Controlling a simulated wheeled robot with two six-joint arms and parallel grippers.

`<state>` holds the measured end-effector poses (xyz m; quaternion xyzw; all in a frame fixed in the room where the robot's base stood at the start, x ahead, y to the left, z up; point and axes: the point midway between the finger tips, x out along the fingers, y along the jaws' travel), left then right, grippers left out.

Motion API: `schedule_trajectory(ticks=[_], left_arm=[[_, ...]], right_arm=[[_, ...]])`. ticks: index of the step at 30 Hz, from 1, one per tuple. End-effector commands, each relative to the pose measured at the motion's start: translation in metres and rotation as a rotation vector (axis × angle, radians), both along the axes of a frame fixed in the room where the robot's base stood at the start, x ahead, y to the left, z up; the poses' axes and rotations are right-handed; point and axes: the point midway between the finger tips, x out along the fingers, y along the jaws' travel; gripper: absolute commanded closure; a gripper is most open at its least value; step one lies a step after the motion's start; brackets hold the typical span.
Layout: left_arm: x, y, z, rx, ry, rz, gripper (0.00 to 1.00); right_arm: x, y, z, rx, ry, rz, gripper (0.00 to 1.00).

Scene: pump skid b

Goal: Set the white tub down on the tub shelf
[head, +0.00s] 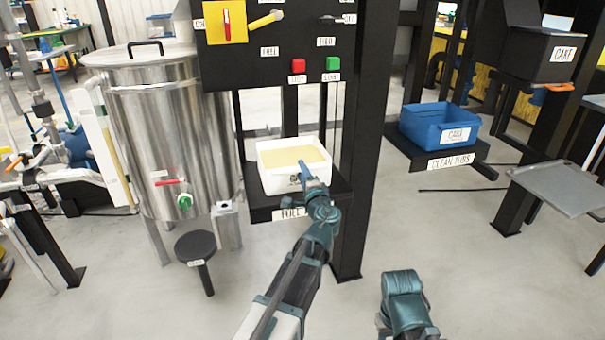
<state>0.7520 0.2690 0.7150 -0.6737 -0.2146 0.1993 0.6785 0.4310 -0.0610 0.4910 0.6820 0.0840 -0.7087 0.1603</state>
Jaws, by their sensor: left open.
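The white tub (273,181) stands upright on a small black shelf (262,213) under the dark control panel. Pale yellow contents show inside it, and its front label is partly covered. My left gripper (304,172) is open at the tub's front wall, toward its right side. A blue finger overlaps the front rim; I cannot tell whether it touches. The shelf's front label, seemingly "FULL", is partly behind my left wrist. Part of my right arm shows at the bottom right, but its gripper is not visible.
A steel tank (155,130) with a green-ended outlet stands left of the shelf. A round black stool (195,246) is below it. A black post (359,150) rises right of the tub. A blue tub (425,130) sits on the "CLEAN TUBS" shelf (470,155). A grey tray (560,188) is far right.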

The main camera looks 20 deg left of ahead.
Motion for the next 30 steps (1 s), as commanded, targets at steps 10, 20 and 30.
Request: schedule_trajectory(ticks=[10, 20, 30], left_arm=[[-0.052, -0.033, -0.001, 0.0, 0.0, -0.004, 0.56], [-0.093, -0.062, -0.002, 0.0, 0.0, -0.002, 0.56], [-0.1, -0.067, -0.002, 0.0, 0.0, 0.0, 0.56]], right_arm=[[0.0, 0.0, -0.001, 0.0, 0.0, 0.0, 0.53], [0.0, 0.0, -0.002, 0.0, 0.0, 0.0, 0.53], [0.0, 0.0, -0.002, 0.0, 0.0, 0.0, 0.53]])
